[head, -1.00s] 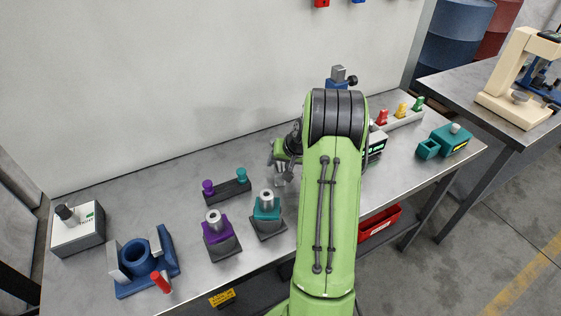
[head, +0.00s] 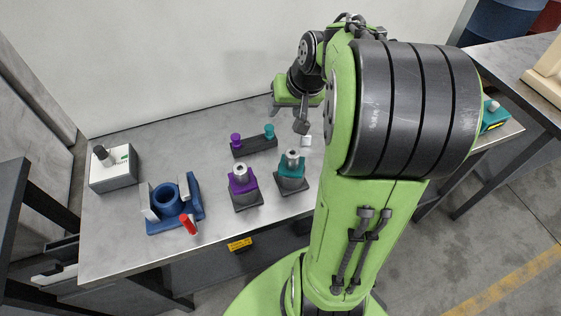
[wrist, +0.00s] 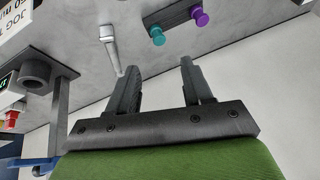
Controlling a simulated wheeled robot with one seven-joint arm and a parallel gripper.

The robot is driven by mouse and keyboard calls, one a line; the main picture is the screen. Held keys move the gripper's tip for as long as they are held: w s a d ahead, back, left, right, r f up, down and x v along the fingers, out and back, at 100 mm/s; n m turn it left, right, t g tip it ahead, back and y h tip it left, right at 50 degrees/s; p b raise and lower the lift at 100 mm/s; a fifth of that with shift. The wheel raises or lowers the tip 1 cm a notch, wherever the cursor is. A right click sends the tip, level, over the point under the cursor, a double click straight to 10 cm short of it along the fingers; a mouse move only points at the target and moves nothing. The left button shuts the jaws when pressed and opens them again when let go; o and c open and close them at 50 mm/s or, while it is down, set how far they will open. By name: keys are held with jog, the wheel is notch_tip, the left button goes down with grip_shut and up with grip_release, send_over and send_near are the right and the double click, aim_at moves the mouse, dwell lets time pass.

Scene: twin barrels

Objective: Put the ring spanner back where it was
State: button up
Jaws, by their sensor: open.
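My gripper (head: 287,116) is open and empty, raised over the back part of the bench (head: 130,235). Its two fingers stand apart in the wrist view (wrist: 158,66). A slim silver-grey tool (wrist: 113,55) with a pale, blocky head lies on or above the bench beyond the left finger. It may be the ring spanner, but its ring does not show clearly. A small pale piece at the same part of the bench (head: 306,141) shows just right of my gripper in the head view. My arm hides the bench to the right of it.
A dark bar with purple and teal knobs (head: 254,146) lies near my gripper. Purple (head: 243,184) and teal (head: 291,170) blocks with metal bushes stand in front. A blue fixture (head: 174,204) and a grey box (head: 113,168) are at left. The wall rises behind the bench.

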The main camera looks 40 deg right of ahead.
jog(key=s+a+r+n, duration=0.35)
jog(key=s+a, duration=0.35)
jog(key=a, duration=0.6)
jog(key=s+a+n, duration=0.2)
jog(key=s+a, duration=0.2)
jog(key=s, duration=0.6)
jog(key=shift+f, duration=0.25)
jog(key=shift+r+p, duration=1.1)
